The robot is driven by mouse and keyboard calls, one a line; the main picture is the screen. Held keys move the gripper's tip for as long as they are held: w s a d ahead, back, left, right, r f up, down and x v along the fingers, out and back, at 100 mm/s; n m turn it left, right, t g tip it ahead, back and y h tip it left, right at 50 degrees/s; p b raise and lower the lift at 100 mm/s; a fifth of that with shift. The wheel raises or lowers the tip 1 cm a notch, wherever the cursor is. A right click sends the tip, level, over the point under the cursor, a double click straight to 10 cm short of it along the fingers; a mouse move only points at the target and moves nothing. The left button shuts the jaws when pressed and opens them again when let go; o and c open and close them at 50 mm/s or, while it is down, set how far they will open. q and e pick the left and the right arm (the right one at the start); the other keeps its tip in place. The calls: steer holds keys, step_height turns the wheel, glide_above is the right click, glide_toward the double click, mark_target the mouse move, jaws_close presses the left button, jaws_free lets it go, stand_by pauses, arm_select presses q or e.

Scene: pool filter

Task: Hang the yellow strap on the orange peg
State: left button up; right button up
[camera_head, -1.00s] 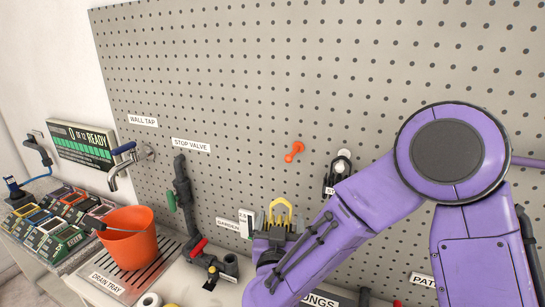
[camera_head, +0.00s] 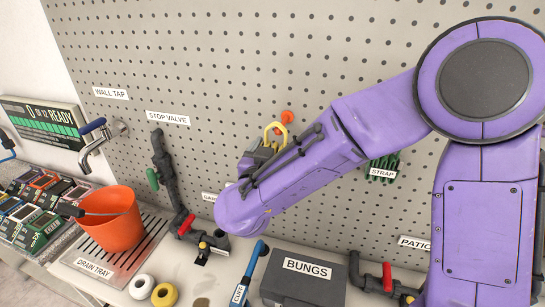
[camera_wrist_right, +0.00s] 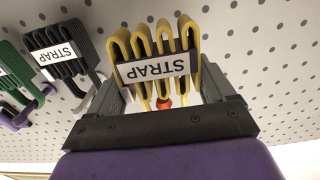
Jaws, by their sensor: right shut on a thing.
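The yellow strap (camera_head: 275,127) is a folded bundle of loops in my right gripper (camera_head: 264,146), raised against the pegboard. In the right wrist view the yellow strap (camera_wrist_right: 187,48) sits between the two grey fingers, its white STRAP label upside down. The orange peg (camera_head: 287,117) shows just right of and above the strap's loops in the head view. In the right wrist view the orange peg (camera_wrist_right: 163,101) shows beneath the label, between the strap's lower loops. I cannot tell whether strap and peg touch. My left gripper is out of view.
A green strap (camera_head: 384,164) hangs to the right, partly behind my right arm. A black strap (camera_wrist_right: 60,52) hangs on the board in the wrist view. Below stand a bungs box (camera_head: 303,283), stop valve pipe (camera_head: 165,170) and orange bucket (camera_head: 109,220). Pegboard above is clear.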

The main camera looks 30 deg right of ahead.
steer(key=shift+w+d, duration=0.1)
steer(key=shift+d, duration=0.35)
steer(key=x, duration=0.2)
steer(key=b+x, duration=0.1)
steer(key=x, duration=0.1)
steer(key=shift+w+f, duration=0.15)
steer(key=shift+f, duration=0.4)
steer(key=o, duration=0.9)
steer(key=b+v, duration=0.2)
steer(key=v, duration=0.8)
steer(key=shift+b, duration=0.4)
